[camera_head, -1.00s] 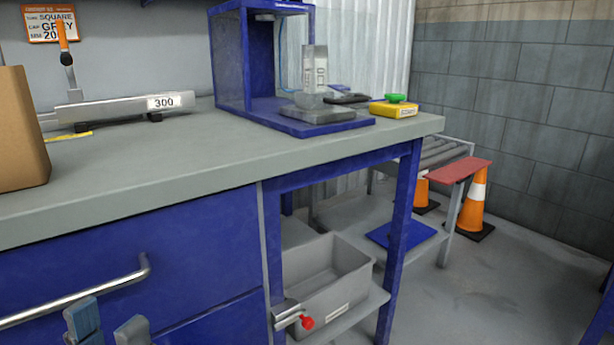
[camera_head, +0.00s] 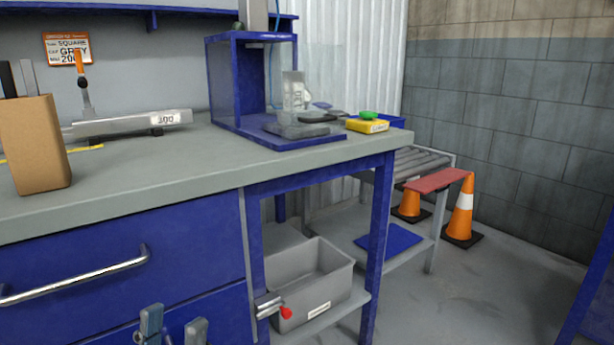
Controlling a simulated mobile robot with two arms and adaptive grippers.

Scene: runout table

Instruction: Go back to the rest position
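My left gripper (camera_head: 174,328) shows at the bottom edge of the head view, in front of the blue drawers. Its two grey-blue fingertips stand apart with a gap between them, and nothing shows in the gap. The rest of this gripper is below the picture. My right gripper is not in the picture.
The grey worktop (camera_head: 150,178) bears a cardboard box (camera_head: 33,145), a metal rail marked 300 (camera_head: 130,123), a blue press frame (camera_head: 226,90) and a yellow box with a green button (camera_head: 367,124). A drawer handle (camera_head: 75,278) juts out. A grey bin (camera_head: 312,285) sits below. Orange cones (camera_head: 462,210) stand right.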

